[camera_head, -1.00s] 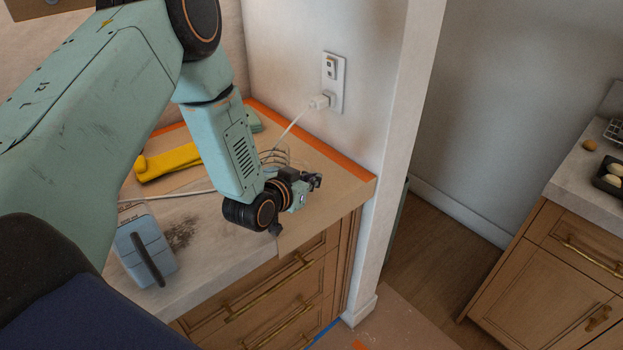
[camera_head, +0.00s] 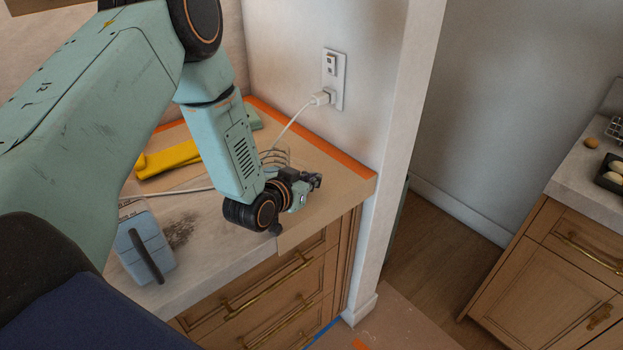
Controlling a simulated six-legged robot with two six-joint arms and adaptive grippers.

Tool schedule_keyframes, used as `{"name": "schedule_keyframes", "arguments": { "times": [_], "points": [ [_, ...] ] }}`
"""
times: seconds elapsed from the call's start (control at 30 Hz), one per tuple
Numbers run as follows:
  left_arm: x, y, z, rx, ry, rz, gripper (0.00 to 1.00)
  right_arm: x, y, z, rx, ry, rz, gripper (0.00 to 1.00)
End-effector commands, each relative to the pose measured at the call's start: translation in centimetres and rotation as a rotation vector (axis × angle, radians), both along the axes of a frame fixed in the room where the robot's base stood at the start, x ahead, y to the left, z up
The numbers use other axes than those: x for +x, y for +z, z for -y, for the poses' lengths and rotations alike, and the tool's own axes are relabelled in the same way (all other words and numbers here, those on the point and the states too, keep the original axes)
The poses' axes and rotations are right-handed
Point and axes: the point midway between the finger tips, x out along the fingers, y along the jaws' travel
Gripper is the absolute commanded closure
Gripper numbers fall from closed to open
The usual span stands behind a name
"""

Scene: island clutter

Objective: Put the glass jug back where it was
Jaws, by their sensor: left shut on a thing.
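The glass jug (camera_head: 275,156) is a clear, ringed shape on the counter's right part, mostly hidden behind my left arm and wrist. My left gripper (camera_head: 312,182) is low over the counter near its front right corner, right beside the jug. It is shut on the jug, though the contact itself is hard to see. Whether the jug's base touches the counter is hidden. My right gripper is not in view.
A blue-grey box-like item with a dark handle (camera_head: 146,245) stands on the counter (camera_head: 205,262) at left, by a dark stain. A yellow item (camera_head: 170,160) and a white cable lie behind my arm. The cable runs to a wall outlet (camera_head: 333,78). Another counter (camera_head: 585,185) stands at right.

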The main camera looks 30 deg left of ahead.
Motion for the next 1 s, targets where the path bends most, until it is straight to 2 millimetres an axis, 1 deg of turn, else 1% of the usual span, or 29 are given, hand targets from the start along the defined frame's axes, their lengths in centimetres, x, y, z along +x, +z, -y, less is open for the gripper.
{"name": "schedule_keyframes", "arguments": {
  "times": [0.7, 0.73, 1.0],
  "points": [
    [0.03, -0.48, 0.0, 0.001, 0.0, 0.001, 1.0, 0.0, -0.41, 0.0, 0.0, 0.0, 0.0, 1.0],
    [0.03, -0.49, 0.01, 0.001, 0.0, 0.001, 0.91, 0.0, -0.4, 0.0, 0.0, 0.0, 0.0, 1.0],
    [-0.01, -0.54, 0.01, 0.0, 0.0, 0.0, 0.68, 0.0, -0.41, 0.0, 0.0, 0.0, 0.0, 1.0]
  ]
}}
